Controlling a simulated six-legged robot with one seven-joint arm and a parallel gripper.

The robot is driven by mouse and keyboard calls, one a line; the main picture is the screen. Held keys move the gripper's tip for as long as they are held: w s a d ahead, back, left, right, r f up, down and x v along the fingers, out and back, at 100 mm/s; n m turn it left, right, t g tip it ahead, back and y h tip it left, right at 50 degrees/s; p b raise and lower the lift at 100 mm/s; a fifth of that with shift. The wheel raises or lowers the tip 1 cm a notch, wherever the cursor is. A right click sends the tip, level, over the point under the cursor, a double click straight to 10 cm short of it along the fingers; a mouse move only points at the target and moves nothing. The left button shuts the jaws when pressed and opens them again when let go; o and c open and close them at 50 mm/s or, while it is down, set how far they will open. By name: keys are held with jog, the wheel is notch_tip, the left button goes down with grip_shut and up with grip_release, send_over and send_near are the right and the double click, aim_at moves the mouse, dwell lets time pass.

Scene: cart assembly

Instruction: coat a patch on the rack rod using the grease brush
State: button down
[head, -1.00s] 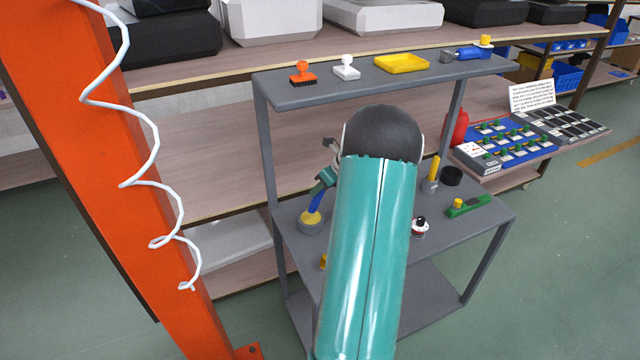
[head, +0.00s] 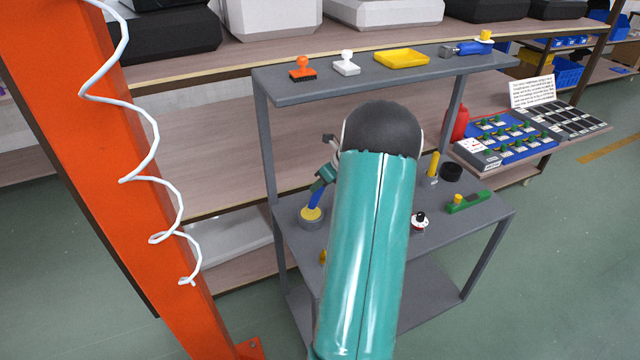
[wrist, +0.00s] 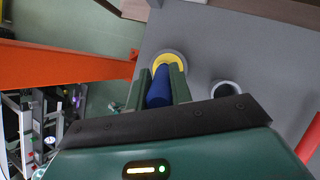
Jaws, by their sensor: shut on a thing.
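My gripper (head: 321,182) is shut on the blue handle of the grease brush (head: 314,201). The handle (wrist: 159,90) shows between the two green fingers (wrist: 161,76) in the wrist view. The handle's lower end meets a yellow round area in a grey round pot (head: 312,224) on the cart's lower shelf. The pot (wrist: 181,55) also shows in the wrist view. The bristles are hidden, and I cannot tell whether the brush touches the pot's inside. I cannot identify the rack rod with certainty.
The grey cart's upper shelf (head: 430,77) holds an orange brush, a white stamp, a yellow tray (head: 402,59) and a blue tool. Its lower shelf holds a green block (head: 467,203), a black cylinder and a small bottle (head: 419,221). An orange column (head: 110,170) with a coiled white cable stands left.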

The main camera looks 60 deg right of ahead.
jog(key=shift+f, duration=0.35)
dwell(0.7)
jog(key=shift+r, duration=3.5)
